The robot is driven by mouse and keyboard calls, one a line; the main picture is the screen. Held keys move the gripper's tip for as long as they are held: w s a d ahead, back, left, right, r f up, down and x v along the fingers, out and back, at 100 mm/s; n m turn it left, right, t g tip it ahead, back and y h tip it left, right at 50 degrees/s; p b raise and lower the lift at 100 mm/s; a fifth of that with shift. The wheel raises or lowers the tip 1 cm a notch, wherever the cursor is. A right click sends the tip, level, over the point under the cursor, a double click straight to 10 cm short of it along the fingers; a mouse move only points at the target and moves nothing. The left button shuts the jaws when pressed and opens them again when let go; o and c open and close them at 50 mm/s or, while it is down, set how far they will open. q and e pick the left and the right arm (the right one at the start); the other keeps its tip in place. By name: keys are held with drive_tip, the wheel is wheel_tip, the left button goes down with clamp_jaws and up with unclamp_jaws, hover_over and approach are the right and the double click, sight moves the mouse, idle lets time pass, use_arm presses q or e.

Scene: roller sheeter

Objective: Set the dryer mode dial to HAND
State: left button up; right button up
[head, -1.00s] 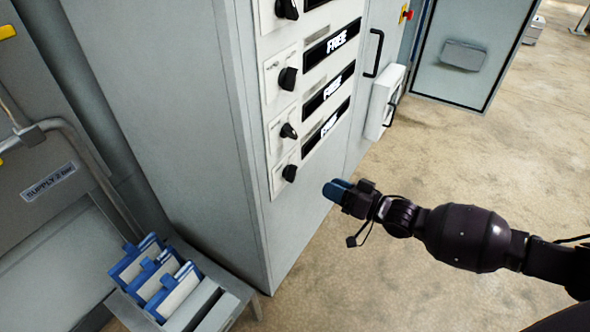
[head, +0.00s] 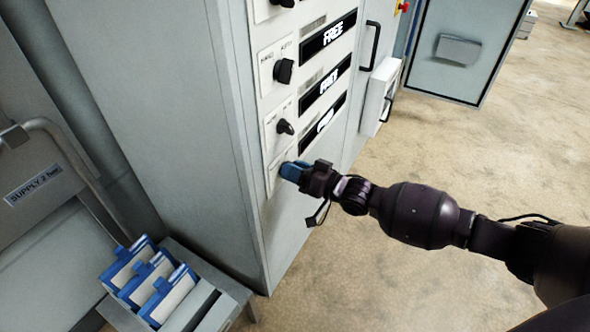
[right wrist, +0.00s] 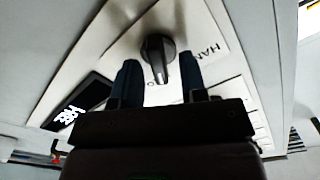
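Several black dials on white plates run down the grey cabinet. One dial (head: 284,70) has a HAND marking at its upper left and another label to the right. A smaller dial (head: 285,127) is below it. My right gripper (head: 290,171) is at the lowest plate and covers its dial in the head view. In the right wrist view a dark dial (right wrist: 158,58) sits between and just beyond the two blue-tipped fingers (right wrist: 160,85), which are apart with gaps beside the knob. A HAND label, partly cut off, is right of that dial. My left gripper is not in view.
Black displays reading FREE (head: 328,35) are right of the dials. A cabinet door handle (head: 371,46) and a white box (head: 378,97) are farther right. Blue-and-white cards (head: 150,280) stand in a holder at lower left. The floor (head: 420,290) on the right is clear.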

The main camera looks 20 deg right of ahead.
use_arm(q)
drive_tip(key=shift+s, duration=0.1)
use_arm(e)
clamp_jaws()
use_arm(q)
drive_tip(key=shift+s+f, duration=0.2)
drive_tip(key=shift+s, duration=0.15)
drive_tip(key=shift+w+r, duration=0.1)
use_arm(e)
drive_tip(key=shift+n, duration=0.3)
use_arm(q)
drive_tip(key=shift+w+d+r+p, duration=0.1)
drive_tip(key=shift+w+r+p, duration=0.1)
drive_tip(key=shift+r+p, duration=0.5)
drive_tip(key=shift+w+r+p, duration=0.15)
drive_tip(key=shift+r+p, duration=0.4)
drive_tip(key=shift+p, duration=0.2)
use_arm(e)
drive_tip(key=shift+s+a+n, duration=0.15)
drive_tip(key=shift+n, duration=2.7)
drive_tip(key=shift+s+a+n, duration=0.15)
drive_tip(key=shift+n, duration=2.7)
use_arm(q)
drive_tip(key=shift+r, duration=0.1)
